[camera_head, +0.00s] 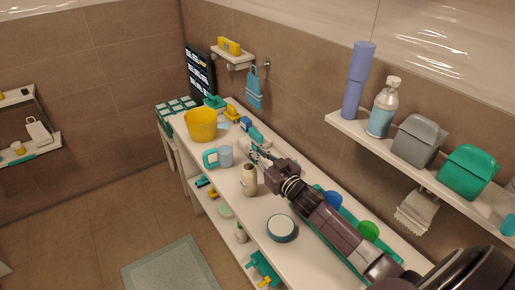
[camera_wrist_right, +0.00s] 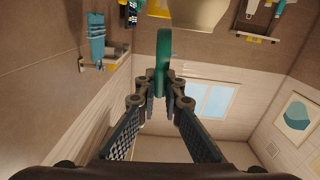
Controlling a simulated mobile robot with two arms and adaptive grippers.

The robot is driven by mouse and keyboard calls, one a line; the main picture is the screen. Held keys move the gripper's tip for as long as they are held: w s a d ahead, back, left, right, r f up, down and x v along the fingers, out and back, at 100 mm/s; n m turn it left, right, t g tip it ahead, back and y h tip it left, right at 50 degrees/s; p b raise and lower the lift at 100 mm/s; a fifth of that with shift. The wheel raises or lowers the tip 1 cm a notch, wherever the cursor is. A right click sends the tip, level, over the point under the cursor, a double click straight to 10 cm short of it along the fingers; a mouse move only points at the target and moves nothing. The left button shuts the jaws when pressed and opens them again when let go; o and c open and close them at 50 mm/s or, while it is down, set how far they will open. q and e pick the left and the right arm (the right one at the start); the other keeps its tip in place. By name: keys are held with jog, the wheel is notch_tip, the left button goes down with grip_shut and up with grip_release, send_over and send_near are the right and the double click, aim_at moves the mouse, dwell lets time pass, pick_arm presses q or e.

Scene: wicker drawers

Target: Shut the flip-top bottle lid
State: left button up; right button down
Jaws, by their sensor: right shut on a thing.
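My right gripper (camera_head: 257,154) reaches over the white counter from the right, beyond the cream bottle. In the wrist view its fingers (camera_wrist_right: 161,92) are closed on a narrow teal piece, seen edge-on (camera_wrist_right: 164,50). Which object that piece belongs to is unclear. The cream bottle (camera_head: 249,181) stands upright on the counter in front of my wrist, with a darker top. I cannot tell whether it has a flip-top lid. A blue-grey cup (camera_head: 226,156) with a teal loop (camera_head: 210,158) stands to its left. My left gripper is out of view.
A yellow bucket (camera_head: 201,124) stands farther along the counter (camera_head: 222,179). A round tin (camera_head: 281,228) is near the front edge. A green tray with a blue ball (camera_head: 333,198) and a green ball (camera_head: 368,231) lies beside my right arm. A wall shelf (camera_head: 352,132) holds bottles and containers.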

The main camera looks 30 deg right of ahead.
jog(key=shift+a+n, duration=0.35)
jog(key=shift+n, duration=0.35)
jog(key=c, duration=2)
grip_release()
jog(key=shift+s, duration=0.1)
jog(key=s, duration=0.8)
jog(key=s+d, duration=0.1)
jog(key=s, duration=0.3)
jog(key=shift+c, duration=0.8)
